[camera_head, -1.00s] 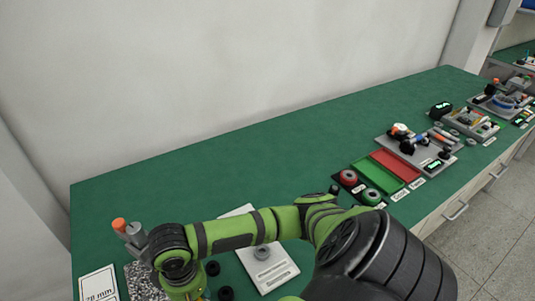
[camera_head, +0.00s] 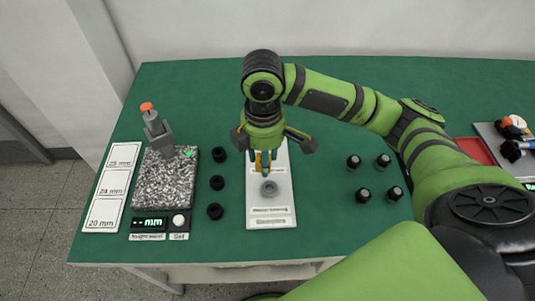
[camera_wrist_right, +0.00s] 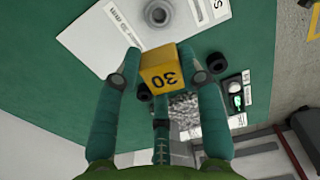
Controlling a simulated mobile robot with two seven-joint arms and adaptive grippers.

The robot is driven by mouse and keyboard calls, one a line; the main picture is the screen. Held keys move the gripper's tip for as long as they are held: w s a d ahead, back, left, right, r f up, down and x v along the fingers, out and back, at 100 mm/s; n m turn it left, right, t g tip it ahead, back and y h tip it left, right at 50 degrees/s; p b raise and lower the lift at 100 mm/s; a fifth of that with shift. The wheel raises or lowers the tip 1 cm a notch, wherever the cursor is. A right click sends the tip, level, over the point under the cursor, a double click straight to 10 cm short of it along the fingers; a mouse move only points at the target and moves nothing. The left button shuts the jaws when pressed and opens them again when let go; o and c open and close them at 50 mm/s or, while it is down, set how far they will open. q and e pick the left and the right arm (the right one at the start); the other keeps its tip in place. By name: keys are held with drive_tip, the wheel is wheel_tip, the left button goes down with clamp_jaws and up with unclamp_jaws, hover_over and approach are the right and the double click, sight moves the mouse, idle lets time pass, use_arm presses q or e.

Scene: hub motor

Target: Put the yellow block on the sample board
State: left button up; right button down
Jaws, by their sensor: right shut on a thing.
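My right gripper (camera_head: 264,163) is shut on the yellow block (camera_wrist_right: 158,77), which has 30 printed upside down on its face in the right wrist view. In the head view the gripper points down over the far part of the white board (camera_head: 283,215), and the block is mostly hidden by it. The board has a grey round piece (camera_head: 269,188) with a hole, just nearer than the fingertips; that piece also shows in the wrist view (camera_wrist_right: 157,11). A gap between block and board cannot be judged exactly. My left gripper is not in view.
Left of the board are several black round pieces (camera_head: 217,182), then a speckled plate (camera_head: 165,190) with a grey, orange-topped stand (camera_head: 158,132) and display (camera_head: 149,223). White size cards (camera_head: 111,188) lie at far left. Several black knobs (camera_head: 364,194) stand right of the board.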

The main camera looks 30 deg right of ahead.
drive_tip(key=shift+w+r+n, duration=0.15)
drive_tip(key=shift+n, duration=0.25)
drive_tip(key=shift+w+d, duration=0.25)
drive_tip(key=w+d+f, duration=0.2)
drive_tip(key=w, duration=0.1)
drive_tip(key=w+d+f, duration=0.2)
drive_tip(key=w, duration=0.1)
drive_tip(key=w+d+f, duration=0.1)
drive_tip(key=w+f, duration=0.1)
drive_tip(key=w, duration=0.1)
drive_tip(key=shift+w+d+f+p, duration=0.2)
drive_tip(key=shift+d+f+p, duration=0.2)
drive_tip(key=shift+f+p, duration=0.35)
drive_tip(key=shift+f, duration=1.65)
drive_tip(key=c, duration=0.7)
unclamp_jaws()
drive_tip(key=shift+f, duration=0.15)
drive_tip(key=shift+c, duration=0.2)
wheel_tip(320, 180, up, 12)
drive_tip(key=shift+r+b, duration=0.2)
drive_tip(key=shift+b, duration=0.25)
